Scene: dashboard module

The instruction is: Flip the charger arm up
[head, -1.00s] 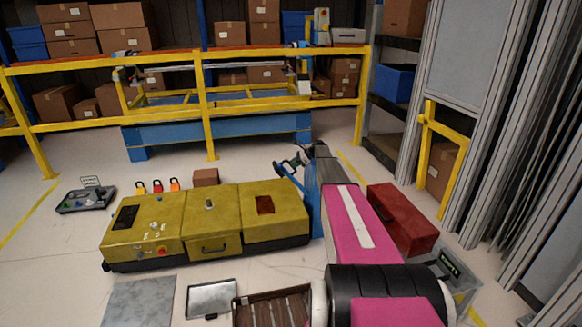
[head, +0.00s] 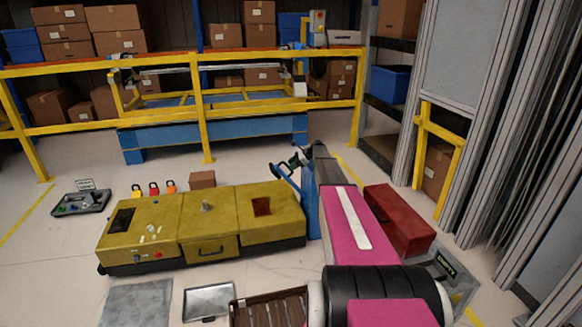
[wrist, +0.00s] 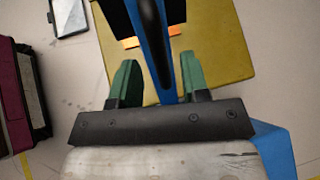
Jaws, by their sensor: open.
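The charger arm is a blue lever (head: 284,176) on a blue post (head: 310,205) at the right end of the yellow module (head: 150,225) in the head view. In the wrist view the charger arm (wrist: 170,97), with a black strip along it, passes between my fingers. My gripper (wrist: 159,62) is open, with one green finger on each side of the lever. I cannot tell whether either finger touches it. In the head view my gripper (head: 295,160) is small, beside the lever, and partly hidden by my own arm.
A red toolbox (head: 400,220) stands right of my arm. A brown box (head: 202,180) and small coloured padlocks (head: 154,188) sit behind the module. A metal tray (head: 209,299) and wooden crate (head: 268,308) lie in front. A yellow rail (head: 206,120) crosses behind.

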